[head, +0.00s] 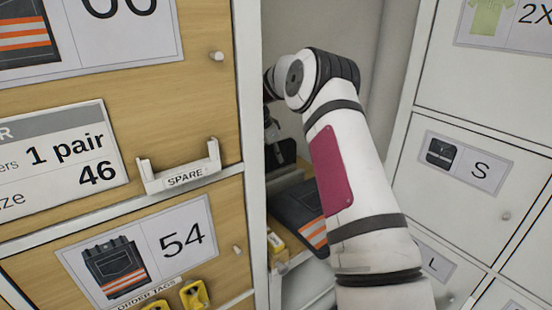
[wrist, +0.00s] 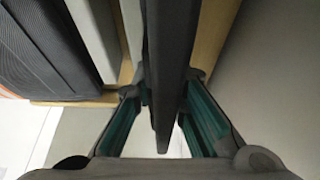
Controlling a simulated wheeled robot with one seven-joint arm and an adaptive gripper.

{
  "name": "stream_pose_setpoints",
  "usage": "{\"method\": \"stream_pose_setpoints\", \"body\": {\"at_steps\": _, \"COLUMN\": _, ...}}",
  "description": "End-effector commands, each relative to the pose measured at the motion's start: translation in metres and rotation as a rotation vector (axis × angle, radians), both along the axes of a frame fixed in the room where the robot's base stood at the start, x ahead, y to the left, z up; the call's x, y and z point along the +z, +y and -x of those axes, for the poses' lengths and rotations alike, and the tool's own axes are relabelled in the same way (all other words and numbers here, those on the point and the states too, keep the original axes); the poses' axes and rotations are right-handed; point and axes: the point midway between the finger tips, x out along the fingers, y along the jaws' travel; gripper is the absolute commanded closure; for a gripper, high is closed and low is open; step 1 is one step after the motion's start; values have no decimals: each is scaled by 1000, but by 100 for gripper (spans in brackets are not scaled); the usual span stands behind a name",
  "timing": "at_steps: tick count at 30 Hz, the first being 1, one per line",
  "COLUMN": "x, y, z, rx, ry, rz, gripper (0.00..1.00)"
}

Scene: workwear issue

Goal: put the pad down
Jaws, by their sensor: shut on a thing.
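A dark, flat thing, seen edge-on, which I take to be the pad (wrist: 168,75), stands between the fingers of my gripper (wrist: 168,105) in the wrist view. My gripper is shut on it, with a teal-lined finger on each side. In the head view my gripper (head: 280,150) is small and partly in shadow, inside the open bay behind the white frame post. The pad cannot be made out clearly there.
Folded dark trousers with orange stripes (head: 302,212) lie on a wooden shelf below my gripper; my arm hides part of them. A wooden front labelled 54 (head: 150,250) and a SPARE holder (head: 180,172) stand left. White locker doors (head: 470,165) close off the right.

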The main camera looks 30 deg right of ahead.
Motion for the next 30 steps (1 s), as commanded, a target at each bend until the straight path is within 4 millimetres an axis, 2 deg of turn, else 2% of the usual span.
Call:
{"method": "stream_pose_setpoints", "body": {"at_steps": 12, "x": -8, "y": 0, "z": 0, "rx": 0, "ry": -1, "rz": 0, "gripper": 100}}
{"method": "stream_pose_setpoints", "body": {"at_steps": 13, "x": -7, "y": 0, "z": 0, "rx": 0, "ry": -1, "rz": 1, "gripper": 80}}
{"method": "stream_pose_setpoints", "body": {"at_steps": 15, "x": -7, "y": 0, "z": 0, "rx": 0, "ry": -1, "rz": 1, "gripper": 67}}
{"method": "stream_pose_setpoints", "body": {"at_steps": 25, "x": -6, "y": 0, "z": -1, "rx": 0, "ry": -2, "rz": 1, "gripper": 67}}
{"method": "stream_pose_setpoints", "body": {"at_steps": 30, "x": 11, "y": 6, "z": 0, "rx": 0, "ry": -3, "rz": 1, "gripper": 67}}
